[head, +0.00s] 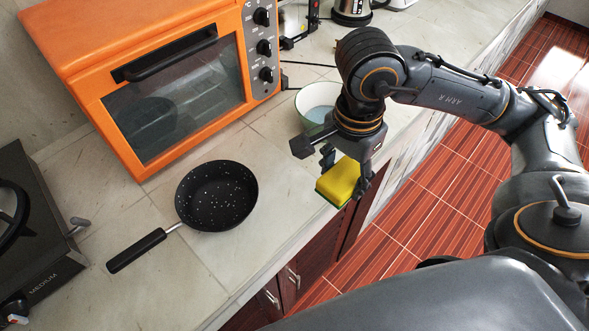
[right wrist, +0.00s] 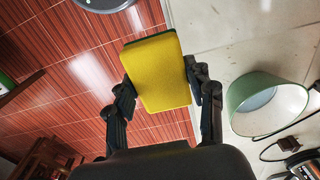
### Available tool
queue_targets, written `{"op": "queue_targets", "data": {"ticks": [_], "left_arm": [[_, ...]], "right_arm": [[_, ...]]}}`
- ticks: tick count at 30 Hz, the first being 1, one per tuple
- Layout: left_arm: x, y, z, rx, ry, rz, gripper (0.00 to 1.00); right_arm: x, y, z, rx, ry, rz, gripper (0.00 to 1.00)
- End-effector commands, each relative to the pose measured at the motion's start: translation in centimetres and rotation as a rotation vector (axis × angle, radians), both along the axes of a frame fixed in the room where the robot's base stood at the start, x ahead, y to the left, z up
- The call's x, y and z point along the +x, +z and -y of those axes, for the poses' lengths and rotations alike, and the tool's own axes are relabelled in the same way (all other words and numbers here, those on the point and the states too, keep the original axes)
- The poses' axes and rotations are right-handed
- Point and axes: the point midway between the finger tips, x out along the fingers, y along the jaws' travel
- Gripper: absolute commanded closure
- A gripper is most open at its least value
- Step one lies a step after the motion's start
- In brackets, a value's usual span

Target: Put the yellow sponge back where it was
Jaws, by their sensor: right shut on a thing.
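The yellow sponge (head: 338,182) with a green layer is held by my right gripper (head: 343,174), near the counter's front edge in the head view. In the right wrist view the sponge (right wrist: 158,75) sits between the two fingers of the right gripper (right wrist: 165,100), its yellow face toward the camera. Both fingers are shut on its sides. In the wrist view, red floor tiles show behind much of the sponge and the counter lies to its right. How high it is above the counter I cannot tell. My left gripper is not in view.
A black speckled pan (head: 217,196) lies on the stone counter (head: 275,225), left of the sponge. A pale green bowl (head: 316,101) stands behind the right gripper. An orange oven (head: 100,50) is at the back, and a stove (head: 35,235) at the left. Bare counter lies between pan and gripper.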

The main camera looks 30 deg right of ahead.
Motion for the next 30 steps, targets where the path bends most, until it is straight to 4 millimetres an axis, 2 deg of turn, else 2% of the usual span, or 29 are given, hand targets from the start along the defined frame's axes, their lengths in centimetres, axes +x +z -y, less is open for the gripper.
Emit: {"op": "queue_targets", "data": {"ticks": [6, 8, 13, 16, 23, 27, 30], "left_arm": [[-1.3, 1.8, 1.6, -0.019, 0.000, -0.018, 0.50], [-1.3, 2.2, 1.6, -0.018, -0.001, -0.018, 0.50], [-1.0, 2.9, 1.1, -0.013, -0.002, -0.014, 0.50], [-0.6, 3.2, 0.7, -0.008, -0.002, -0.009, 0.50], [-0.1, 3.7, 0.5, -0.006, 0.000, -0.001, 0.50], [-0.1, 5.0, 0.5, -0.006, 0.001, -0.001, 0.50], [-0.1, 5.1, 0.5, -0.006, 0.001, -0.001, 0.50]], "right_arm": [[5.4, -2.1, -0.9, 0.003, 0.000, -0.006, 0.72], [6.9, -2.7, -1.1, 0.002, -0.001, -0.005, 0.72], [9.5, -6.1, -1.4, 0.002, 0.001, -0.005, 0.72], [10.6, -7.5, -1.6, 0.001, 0.003, -0.003, 0.72], [11.9, -9.2, -1.8, 0.002, 0.003, -0.002, 0.72], [11.7, -11.1, -1.7, 0.000, 0.003, -0.005, 0.72], [11.8, -11.9, -1.7, 0.001, 0.004, -0.003, 0.72]]}}
